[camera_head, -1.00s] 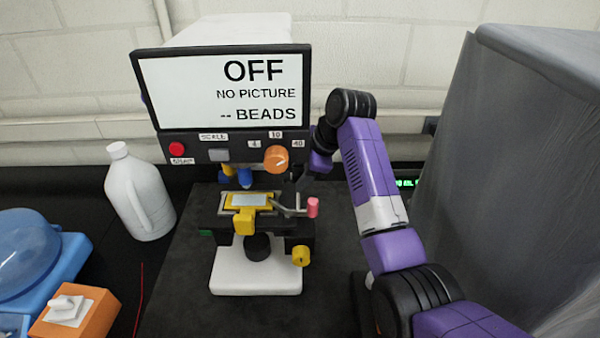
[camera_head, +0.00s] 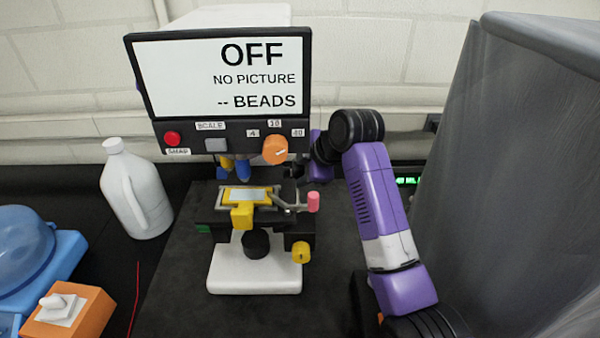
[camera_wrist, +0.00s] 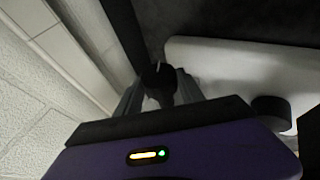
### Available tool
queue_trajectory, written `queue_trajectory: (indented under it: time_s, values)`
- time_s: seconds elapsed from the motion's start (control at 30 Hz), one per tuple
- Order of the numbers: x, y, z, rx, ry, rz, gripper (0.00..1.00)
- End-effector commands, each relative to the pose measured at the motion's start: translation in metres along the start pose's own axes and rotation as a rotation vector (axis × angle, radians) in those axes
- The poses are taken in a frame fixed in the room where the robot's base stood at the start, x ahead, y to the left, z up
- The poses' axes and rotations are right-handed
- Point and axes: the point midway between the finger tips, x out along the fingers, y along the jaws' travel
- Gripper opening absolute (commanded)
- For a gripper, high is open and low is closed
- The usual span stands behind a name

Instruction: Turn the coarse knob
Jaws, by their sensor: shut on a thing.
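The microscope has a white base (camera_head: 255,275), a dark stage with a yellow slide holder (camera_head: 258,195), and a screen (camera_head: 220,75) above reading "OFF, NO PICTURE, -- BEADS". My gripper (camera_wrist: 160,92) reaches in from the right, behind the control panel in the head view, where its fingertips are mostly hidden. In the wrist view its fingers are shut on a black round knob (camera_wrist: 158,78) with a short white mark, which I take for the coarse knob. Its turn angle is hard to read.
The panel has a red button (camera_head: 172,138), a grey button (camera_head: 215,145) and an orange dial (camera_head: 275,150). A white jug (camera_head: 135,190) stands left; a grey covered block (camera_head: 520,180) stands right.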

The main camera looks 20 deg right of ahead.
Motion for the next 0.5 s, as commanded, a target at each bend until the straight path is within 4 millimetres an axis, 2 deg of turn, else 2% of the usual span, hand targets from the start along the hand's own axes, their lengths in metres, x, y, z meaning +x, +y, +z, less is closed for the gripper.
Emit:
queue_trajectory:
  time_s: [0.13, 0.17, 0.27, 0.5]
  values:
    - [-0.0003, 0.0001, 0.0003, 0.001, 0.0, -0.002, 0.05]
    - [-0.0003, 0.0001, 0.0003, 0.001, 0.0, -0.002, 0.47]
    - [-0.0003, 0.0001, 0.0002, 0.001, 0.0, -0.002, 0.66]
    - [-0.0002, 0.0, 0.0001, 0.001, 0.0, -0.002, 0.66]
